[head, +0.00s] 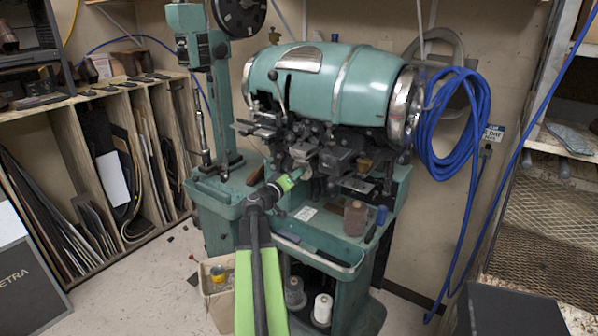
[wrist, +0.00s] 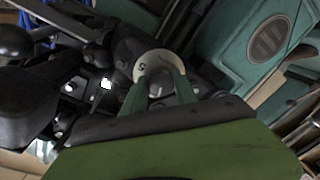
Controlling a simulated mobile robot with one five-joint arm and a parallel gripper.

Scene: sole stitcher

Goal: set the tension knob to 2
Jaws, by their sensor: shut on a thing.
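The tension knob, a small round cream dial with dark marks, shows in the wrist view (wrist: 148,62) on the front of the teal stitcher (head: 335,80). One mark at its left looks like a 5, but the print is too small to be sure. My gripper (wrist: 159,86) has its two green fingers on either side of the knob's grey centre and is shut on it. In the head view my gripper (head: 297,175) reaches the machine's front, below the barrel-shaped body. The fingers hide part of the dial, and I cannot tell the setting.
Dark metal machine parts crowd around the knob. The teal tray (head: 318,240) below holds a brown spool (head: 355,218) and a blue one (head: 381,215). A coiled blue hose (head: 455,125) hangs at right. A wooden rack (head: 150,115) stands at left.

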